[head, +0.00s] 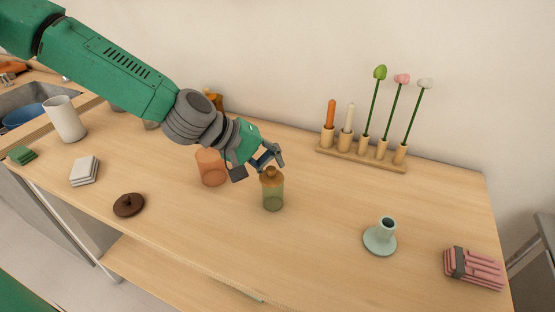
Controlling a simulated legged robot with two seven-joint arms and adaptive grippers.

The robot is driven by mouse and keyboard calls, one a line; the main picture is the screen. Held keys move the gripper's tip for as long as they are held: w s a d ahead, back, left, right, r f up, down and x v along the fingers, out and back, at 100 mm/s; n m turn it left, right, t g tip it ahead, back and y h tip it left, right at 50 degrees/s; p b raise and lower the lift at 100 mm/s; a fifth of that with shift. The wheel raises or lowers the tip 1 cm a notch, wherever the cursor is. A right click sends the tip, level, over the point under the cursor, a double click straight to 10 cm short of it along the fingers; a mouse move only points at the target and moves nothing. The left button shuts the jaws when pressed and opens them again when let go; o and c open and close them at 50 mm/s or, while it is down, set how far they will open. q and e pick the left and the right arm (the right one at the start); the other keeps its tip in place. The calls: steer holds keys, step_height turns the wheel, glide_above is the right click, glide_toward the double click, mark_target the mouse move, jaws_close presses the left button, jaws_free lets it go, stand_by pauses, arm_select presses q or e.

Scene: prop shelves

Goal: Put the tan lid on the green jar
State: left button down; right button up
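The green jar (273,195) is a see-through olive-green vessel standing upright near the middle of the wooden top. The tan lid (271,174), brownish with a small knob, sits on the jar's mouth and looks about level. My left gripper (257,164) reaches in from the upper left, just behind and above the lid. Its fingers are spread apart, with one dark fingertip left of the jar and the other above the lid. I see nothing held between them. Whether a finger touches the lid cannot be told. My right gripper is not in view.
An orange jar (211,168) stands close left of the green jar. A dark brown lid (128,205) lies further left. A wooden rack (362,155) with candles and flowers stands behind. A pale green candle holder (380,238) and pink bundle (473,268) are at right. The front middle is clear.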

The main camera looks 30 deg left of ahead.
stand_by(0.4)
arm_select(q)
steer(key=c, duration=1.6)
jaws_free()
steer(key=v, duration=1.2)
steer(key=shift+w, duration=0.1)
